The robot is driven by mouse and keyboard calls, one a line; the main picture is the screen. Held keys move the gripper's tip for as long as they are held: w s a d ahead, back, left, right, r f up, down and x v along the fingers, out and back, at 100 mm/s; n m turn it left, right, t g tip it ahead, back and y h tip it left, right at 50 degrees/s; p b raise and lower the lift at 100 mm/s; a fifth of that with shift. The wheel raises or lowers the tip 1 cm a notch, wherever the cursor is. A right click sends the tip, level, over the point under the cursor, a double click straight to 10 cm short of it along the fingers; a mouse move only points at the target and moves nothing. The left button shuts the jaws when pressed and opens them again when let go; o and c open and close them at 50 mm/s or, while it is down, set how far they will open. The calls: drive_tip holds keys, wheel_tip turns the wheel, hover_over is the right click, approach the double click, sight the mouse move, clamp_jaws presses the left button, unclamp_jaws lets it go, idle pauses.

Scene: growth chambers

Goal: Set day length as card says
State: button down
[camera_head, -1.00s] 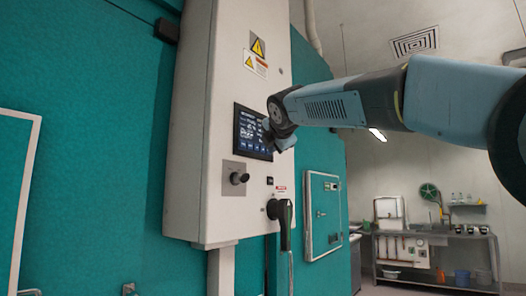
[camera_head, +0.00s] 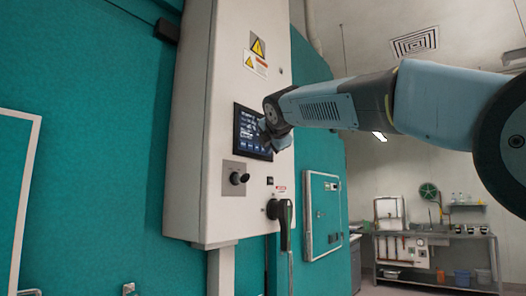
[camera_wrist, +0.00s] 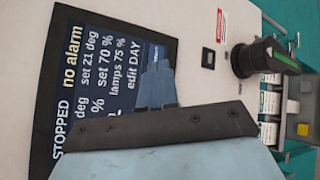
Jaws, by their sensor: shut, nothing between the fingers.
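The control screen (camera_head: 247,132) is a dark touch panel on the white cabinet. In the wrist view the screen (camera_wrist: 75,80) appears turned sideways and reads "STOPPED", "no alarm", "set 21 deg", "set 70 %", "lamps 75 %" and "edit DAY"; other text is hidden behind my gripper. My gripper (camera_head: 268,142) is shut and empty, in front of the screen's right part. In the wrist view its blue fingertips (camera_wrist: 155,75) overlap the screen near the "edit DAY" line; I cannot tell whether they touch. I cannot make out any card.
A black rotary handle (camera_head: 280,212) is at the cabinet's lower right, and also shows in the wrist view (camera_wrist: 255,57). A teal door (camera_head: 322,215) and a steel bench (camera_head: 435,238) stand farther right.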

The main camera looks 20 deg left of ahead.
drive_tip(key=shift+w+a, duration=0.1)
drive_tip(key=shift+a, duration=0.05)
idle(0.6)
drive_tip(key=shift+s+d, duration=0.3)
drive_tip(key=shift+d, duration=0.35)
drive_tip(key=shift+d, duration=0.1)
drive_tip(key=shift+s+d, duration=0.3)
drive_tip(key=shift+d, duration=0.45)
drive_tip(key=shift+s+d, duration=0.35)
drive_tip(key=shift+d, duration=0.4)
drive_tip(key=shift+s+d, duration=0.3)
drive_tip(key=shift+d, duration=0.45)
